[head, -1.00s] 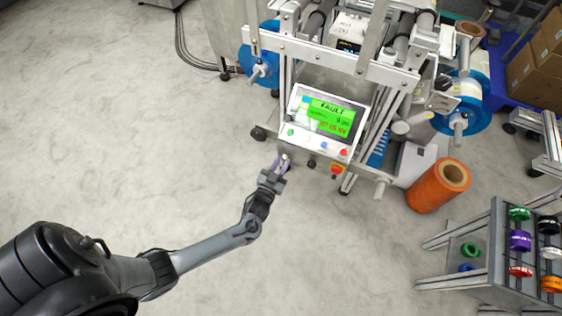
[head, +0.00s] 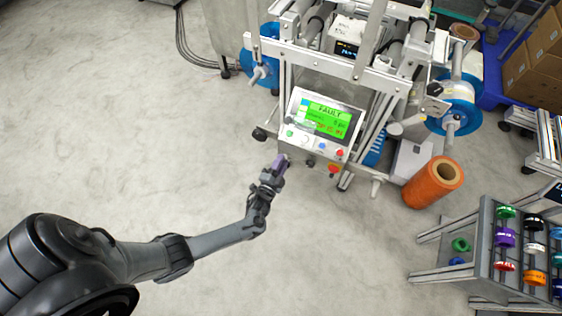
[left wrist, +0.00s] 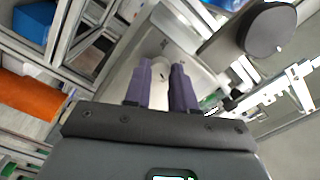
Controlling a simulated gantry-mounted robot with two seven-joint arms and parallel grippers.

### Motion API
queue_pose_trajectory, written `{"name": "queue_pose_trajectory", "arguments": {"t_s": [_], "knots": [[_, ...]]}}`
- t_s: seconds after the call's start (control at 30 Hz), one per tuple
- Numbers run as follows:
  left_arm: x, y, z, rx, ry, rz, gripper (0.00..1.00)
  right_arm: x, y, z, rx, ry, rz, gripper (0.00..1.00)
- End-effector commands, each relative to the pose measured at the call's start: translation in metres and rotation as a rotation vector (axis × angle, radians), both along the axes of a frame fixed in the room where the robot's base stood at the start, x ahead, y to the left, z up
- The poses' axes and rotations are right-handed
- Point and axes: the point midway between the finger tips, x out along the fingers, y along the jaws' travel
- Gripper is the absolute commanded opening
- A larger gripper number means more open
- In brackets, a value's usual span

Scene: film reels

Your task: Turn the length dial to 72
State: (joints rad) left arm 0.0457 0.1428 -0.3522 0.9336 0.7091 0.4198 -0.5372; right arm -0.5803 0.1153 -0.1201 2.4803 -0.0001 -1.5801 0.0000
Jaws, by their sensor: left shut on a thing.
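The grey machine carries a control panel (head: 318,128) with a green screen reading FAULT in the head view. My left gripper (head: 281,160) is at the lower left front of this panel. In the left wrist view its two purple fingers (left wrist: 161,80) are shut on a pale, rounded dial (left wrist: 161,70) with a small dark mark. The fingers cover its sides, and no number can be read on it. In the head view the gripper hides this dial. My right gripper is in neither view.
Small coloured buttons and a red knob (head: 333,169) are on the panel front, right of the gripper. An orange roll (head: 432,184) stands right of the machine. A rack of coloured reels (head: 482,255) is at the lower right. The floor at left is clear.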

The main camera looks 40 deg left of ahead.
Motion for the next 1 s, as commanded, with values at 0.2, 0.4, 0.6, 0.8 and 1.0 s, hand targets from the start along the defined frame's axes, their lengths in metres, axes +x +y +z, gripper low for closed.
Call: {"name": "queue_pose_trajectory", "arguments": {"t_s": [0.2, 0.4, 0.6, 0.8, 1.0], "knots": [[0.0, -0.0004, 0.0005, 0.124, 0.039, 0.0, 0.0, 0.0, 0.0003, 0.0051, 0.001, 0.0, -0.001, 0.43], [0.0001, 0.0001, 0.0003, 0.19, 0.058, 0.001, 0.0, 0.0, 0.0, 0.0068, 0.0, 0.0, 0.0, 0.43], [0.0, 0.0, -0.0001, 0.214, 0.066, 0.001, 0.0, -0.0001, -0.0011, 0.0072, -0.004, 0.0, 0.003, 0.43], [-0.0001, 0.0001, -0.0003, 0.217, 0.067, 0.001, 0.0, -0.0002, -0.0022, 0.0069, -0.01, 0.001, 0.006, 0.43], [-0.0001, 0.0001, -0.0003, 0.216, 0.066, 0.001, 0.3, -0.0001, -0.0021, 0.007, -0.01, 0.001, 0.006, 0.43]]}}
